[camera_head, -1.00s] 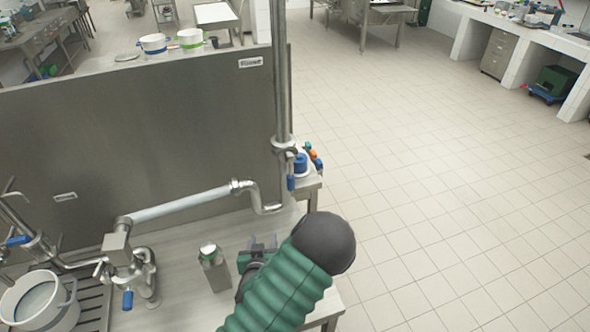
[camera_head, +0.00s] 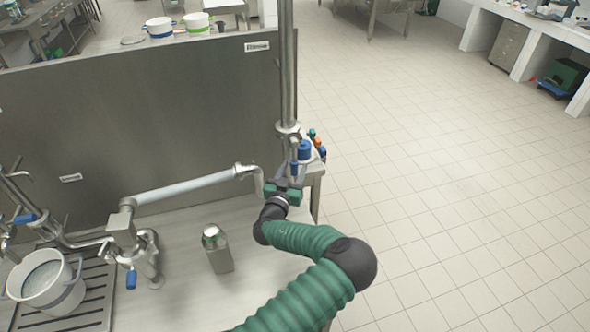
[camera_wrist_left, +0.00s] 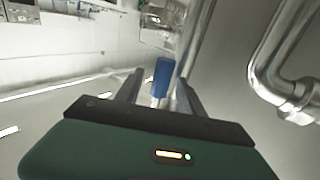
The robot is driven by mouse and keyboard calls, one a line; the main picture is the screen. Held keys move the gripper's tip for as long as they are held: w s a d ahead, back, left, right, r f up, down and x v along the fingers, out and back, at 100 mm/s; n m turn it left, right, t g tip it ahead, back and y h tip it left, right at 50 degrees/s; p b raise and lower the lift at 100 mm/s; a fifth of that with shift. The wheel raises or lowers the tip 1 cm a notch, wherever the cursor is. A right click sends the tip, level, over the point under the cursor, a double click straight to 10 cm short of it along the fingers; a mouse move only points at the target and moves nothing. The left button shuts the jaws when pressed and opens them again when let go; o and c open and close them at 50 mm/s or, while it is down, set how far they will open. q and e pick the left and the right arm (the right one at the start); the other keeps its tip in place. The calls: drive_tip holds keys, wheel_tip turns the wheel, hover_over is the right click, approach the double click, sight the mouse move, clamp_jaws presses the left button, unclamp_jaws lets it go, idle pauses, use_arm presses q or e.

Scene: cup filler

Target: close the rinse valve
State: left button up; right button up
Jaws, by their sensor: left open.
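The panel behind carries a small label (camera_head: 257,46). My left gripper (camera_head: 287,174), on a green arm, is at the handle with its fingers pointing up toward the pipe. In the left wrist view the blue handle (camera_wrist_left: 161,77) appears between the two open fingers (camera_wrist_left: 161,84). I cannot tell whether a finger touches it. The fingers partly hide the lower pipe bend. My right gripper is not in view.
Bottles with blue and orange caps (camera_head: 317,142) stand just right of the pipe. A steel container (camera_head: 217,250) stands on the counter. Left are a faucet (camera_head: 140,255) with another blue handle and a white pot (camera_head: 45,282). Open floor lies right.

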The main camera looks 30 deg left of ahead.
use_arm(q)
drive_tip(key=shift+w+a, duration=0.1)
drive_tip(key=shift+w, duration=0.55)
drive_tip(key=shift+w+a, duration=0.1)
drive_tip(key=shift+a, duration=0.1)
drive_tip(key=shift+c, duration=0.4)
drive_tip(key=shift+c, duration=1.2)
clamp_jaws()
